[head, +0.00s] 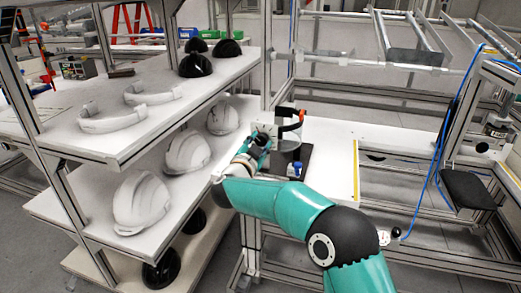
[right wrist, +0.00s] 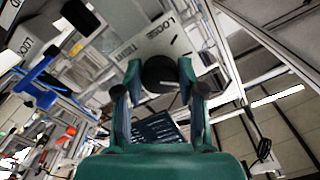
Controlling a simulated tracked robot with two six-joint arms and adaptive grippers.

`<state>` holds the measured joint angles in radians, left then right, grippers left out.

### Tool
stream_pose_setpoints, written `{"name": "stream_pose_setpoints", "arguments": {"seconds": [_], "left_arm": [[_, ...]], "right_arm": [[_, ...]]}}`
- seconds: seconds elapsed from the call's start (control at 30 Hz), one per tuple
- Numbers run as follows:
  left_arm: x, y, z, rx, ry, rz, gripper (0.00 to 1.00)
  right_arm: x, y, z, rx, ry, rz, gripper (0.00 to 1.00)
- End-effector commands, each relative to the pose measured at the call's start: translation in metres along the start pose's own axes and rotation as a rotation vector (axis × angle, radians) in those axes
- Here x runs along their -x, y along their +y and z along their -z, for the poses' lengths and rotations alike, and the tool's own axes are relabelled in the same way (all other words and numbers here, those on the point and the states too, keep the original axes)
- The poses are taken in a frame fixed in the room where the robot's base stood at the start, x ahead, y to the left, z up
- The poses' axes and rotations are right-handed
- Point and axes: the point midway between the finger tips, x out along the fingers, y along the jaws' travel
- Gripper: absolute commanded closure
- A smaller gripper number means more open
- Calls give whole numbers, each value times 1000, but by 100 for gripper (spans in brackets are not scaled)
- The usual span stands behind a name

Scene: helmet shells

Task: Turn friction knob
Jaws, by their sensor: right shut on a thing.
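The friction knob (right wrist: 160,72) is a round black knob in the right wrist view, in front of a pale panel (right wrist: 197,38) lettered LOOSE and TIGHT. My right gripper (right wrist: 160,86) has its teal fingers on both sides of the knob and is shut on it. The knob cannot be made out there behind the gripper. My left gripper is not in view.
A shelf rack (head: 150,112) on the left holds white helmet shells (head: 142,203), black domes (head: 195,65) and pale bands (head: 112,118). A white bench (head: 335,140) lies beyond.

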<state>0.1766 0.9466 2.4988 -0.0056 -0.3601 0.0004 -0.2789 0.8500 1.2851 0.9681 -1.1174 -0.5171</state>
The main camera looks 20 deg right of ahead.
Motion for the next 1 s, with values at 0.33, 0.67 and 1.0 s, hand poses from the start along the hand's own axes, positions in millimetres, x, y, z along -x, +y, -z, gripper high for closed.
{"name": "stream_pose_setpoints", "arguments": {"seconds": [0.33,0.67,1.0], "left_arm": [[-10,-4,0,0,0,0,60],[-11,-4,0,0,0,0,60],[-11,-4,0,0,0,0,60]], "right_arm": [[-1,3,0,-126,3,-8,96],[-1,3,1,-137,3,-9,96],[-1,2,0,-135,1,-6,36]]}}
